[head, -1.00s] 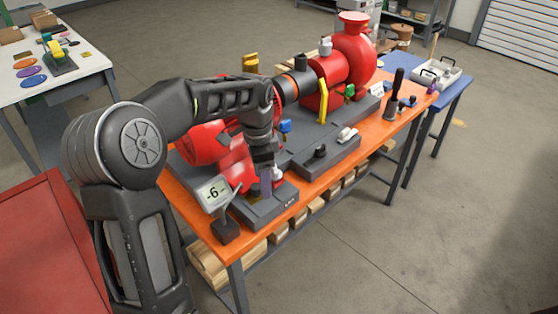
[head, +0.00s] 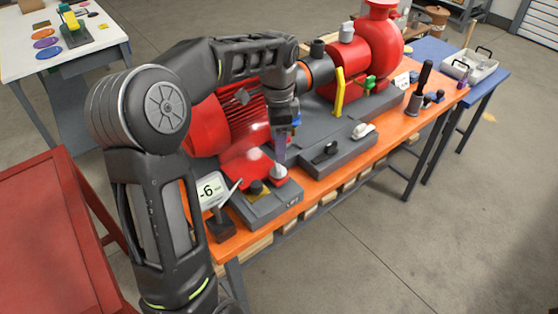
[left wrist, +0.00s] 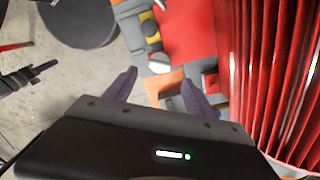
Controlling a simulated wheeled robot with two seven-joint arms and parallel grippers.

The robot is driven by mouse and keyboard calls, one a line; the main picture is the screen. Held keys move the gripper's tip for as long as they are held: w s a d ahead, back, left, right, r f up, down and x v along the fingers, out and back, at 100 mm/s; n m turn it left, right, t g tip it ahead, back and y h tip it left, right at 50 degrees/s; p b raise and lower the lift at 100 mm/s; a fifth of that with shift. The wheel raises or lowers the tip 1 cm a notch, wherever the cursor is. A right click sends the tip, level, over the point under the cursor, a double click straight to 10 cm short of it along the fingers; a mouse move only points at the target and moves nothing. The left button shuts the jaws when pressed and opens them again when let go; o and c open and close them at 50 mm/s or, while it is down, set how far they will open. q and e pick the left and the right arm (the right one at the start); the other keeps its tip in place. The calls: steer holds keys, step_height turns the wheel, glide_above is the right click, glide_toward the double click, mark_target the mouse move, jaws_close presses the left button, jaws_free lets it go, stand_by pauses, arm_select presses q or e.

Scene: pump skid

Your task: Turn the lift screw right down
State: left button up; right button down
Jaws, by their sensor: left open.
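The block labelled LIFT (head: 268,207) sits at the near end of the red motor (head: 225,125). A dark round knob (head: 256,187), apparently the lift screw, stands on it beside a yellow patch; the left wrist view shows a dark knob (left wrist: 150,27) at the top. A pale rounded knob (head: 279,173) is just behind. My left gripper (head: 280,161) points down above and close to the pale knob; I cannot tell whether they touch. In the left wrist view its purple fingers (left wrist: 160,78) are apart with nothing gripped. My right gripper is out of view.
A display (head: 209,190) reading -6 stands left of the block. The motor's red fins (left wrist: 270,70) are close beside the gripper.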

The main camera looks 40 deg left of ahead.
mark_target(278, 170)
arm_select(q)
step_height(278, 170, down, 7)
steer(key=shift+f+p, duration=0.15)
steer(key=shift+p, duration=0.45)
steer(key=c, duration=1.4)
